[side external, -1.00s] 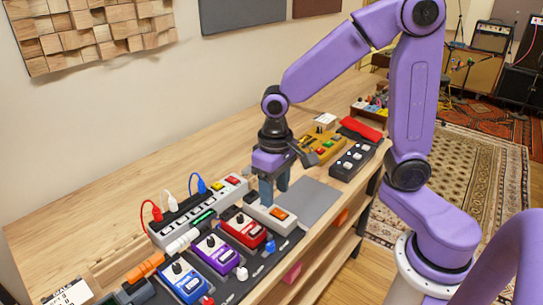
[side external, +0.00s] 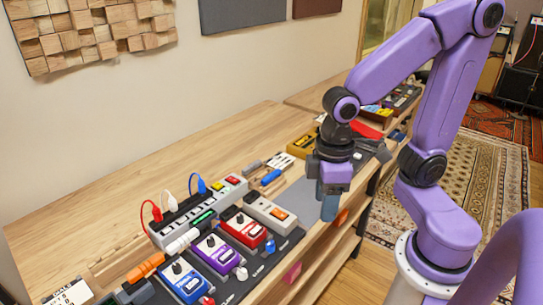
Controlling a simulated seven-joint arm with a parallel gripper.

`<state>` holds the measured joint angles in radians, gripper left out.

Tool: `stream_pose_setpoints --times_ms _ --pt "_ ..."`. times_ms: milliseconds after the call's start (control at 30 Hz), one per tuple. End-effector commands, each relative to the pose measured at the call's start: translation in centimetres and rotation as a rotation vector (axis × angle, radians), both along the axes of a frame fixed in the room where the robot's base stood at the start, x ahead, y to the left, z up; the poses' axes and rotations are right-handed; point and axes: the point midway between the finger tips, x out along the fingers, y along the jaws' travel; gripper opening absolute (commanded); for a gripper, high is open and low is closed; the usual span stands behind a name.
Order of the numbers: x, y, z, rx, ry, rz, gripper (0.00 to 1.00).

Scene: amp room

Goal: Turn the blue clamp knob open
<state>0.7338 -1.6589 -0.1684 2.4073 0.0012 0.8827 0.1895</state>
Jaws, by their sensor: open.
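My gripper (side external: 329,213) points down over the front edge of the bench, beside the dark grey mat. Its jaws are open and nothing shows between them; from this side one finger largely covers the other. I cannot tell for sure which thing is the blue clamp knob. A small blue cylinder (side external: 271,177) lies on the bench left of the gripper, apart from it. Another small blue thing (side external: 397,135) shows near the bench's front edge, beyond the gripper and partly screened by my arm.
Pedals in blue (side external: 186,283), purple (side external: 219,253), red (side external: 244,228) and beige (side external: 269,211) stand in a row at left. A power strip (side external: 197,210) with plugged cables lies behind them. The bench (side external: 130,195) is clear toward the wall.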

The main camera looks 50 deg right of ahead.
Motion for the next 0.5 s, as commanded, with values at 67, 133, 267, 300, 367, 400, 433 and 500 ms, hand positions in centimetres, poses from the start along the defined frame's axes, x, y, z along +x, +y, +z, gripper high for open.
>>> stream_pose_setpoints --times_ms 67,133,267,300,367,400,433,500 --pt "-1.0 -0.3 0.1 0.002 -0.002 0.053 0.51" --pt "-1.8 -0.6 0.2 0.002 -0.003 0.100 0.51" --pt "-3.1 -1.1 0.3 0.004 -0.005 0.181 0.51" --pt "-3.6 -1.3 0.3 0.005 -0.006 0.207 0.51" --pt "-4.0 -1.5 0.3 0.005 -0.006 0.234 0.51" --pt "-4.3 -1.6 0.3 0.005 -0.007 0.249 0.51" --pt "-4.5 -1.7 0.3 0.005 -0.007 0.262 0.51" --pt "-4.9 -1.9 0.4 0.006 -0.008 0.290 0.51"
